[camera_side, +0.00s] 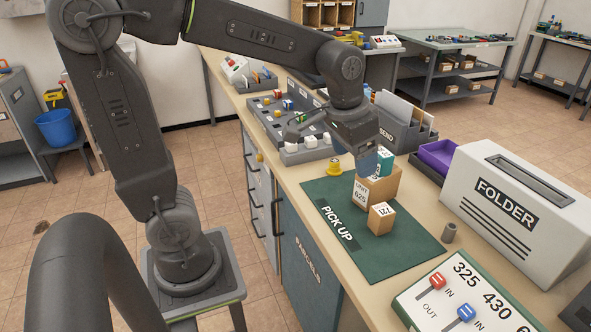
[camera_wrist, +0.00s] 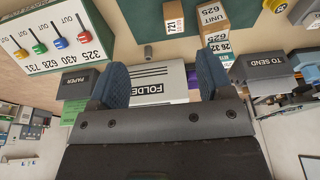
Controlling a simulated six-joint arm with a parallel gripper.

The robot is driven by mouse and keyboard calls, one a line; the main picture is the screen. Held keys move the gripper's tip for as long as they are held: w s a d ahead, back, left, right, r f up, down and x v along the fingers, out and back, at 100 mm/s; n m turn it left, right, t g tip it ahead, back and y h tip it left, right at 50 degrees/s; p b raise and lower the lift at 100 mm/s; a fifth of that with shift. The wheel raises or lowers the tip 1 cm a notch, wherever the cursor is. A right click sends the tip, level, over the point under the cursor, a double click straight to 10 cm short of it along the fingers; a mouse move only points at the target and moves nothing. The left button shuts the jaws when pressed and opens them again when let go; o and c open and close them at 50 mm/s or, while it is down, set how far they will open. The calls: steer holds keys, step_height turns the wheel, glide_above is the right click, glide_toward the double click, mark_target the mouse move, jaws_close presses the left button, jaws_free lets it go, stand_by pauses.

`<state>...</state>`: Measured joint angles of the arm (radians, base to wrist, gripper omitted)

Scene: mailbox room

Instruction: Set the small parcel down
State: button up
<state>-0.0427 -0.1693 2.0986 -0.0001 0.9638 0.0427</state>
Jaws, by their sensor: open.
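The small parcel (camera_side: 381,218) is a little cardboard box with a white label. It sits upright on the green PICK UP mat (camera_side: 415,243), in front of a larger cardboard box marked UNIT 625 (camera_side: 382,186). In the wrist view, which is upside down, the small parcel (camera_wrist: 173,17) shows a 721 label beside the larger box (camera_wrist: 213,15). My gripper (camera_side: 370,162) is open and empty, close to the top of the larger box and apart from the small parcel. In the wrist view nothing is between its spread blue fingers (camera_wrist: 160,82).
A teal box (camera_side: 385,161) is by the larger box. A yellow knob-like piece (camera_side: 334,167) stands at the mat's far edge, and a small grey cylinder (camera_side: 449,232) at its right. The FOLDER box (camera_side: 500,200) and a switch panel (camera_side: 465,300) flank the mat. The mat's front is clear.

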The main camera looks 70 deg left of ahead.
steer(key=s+d+t, duration=0.1)
steer(key=s+t, duration=0.1)
steer(key=s, duration=0.9)
steer(key=shift+s+d+r+t, duration=0.15)
steer(key=shift+s+r+t, duration=0.15)
steer(key=shift+s+r, duration=0.05)
steer(key=shift+o, duration=0.6)
steer(key=shift+s+f, duration=0.1)
steer(key=shift+s, duration=0.2)
steer(key=shift+o, duration=1.1)
steer(key=shift+s, duration=0.1)
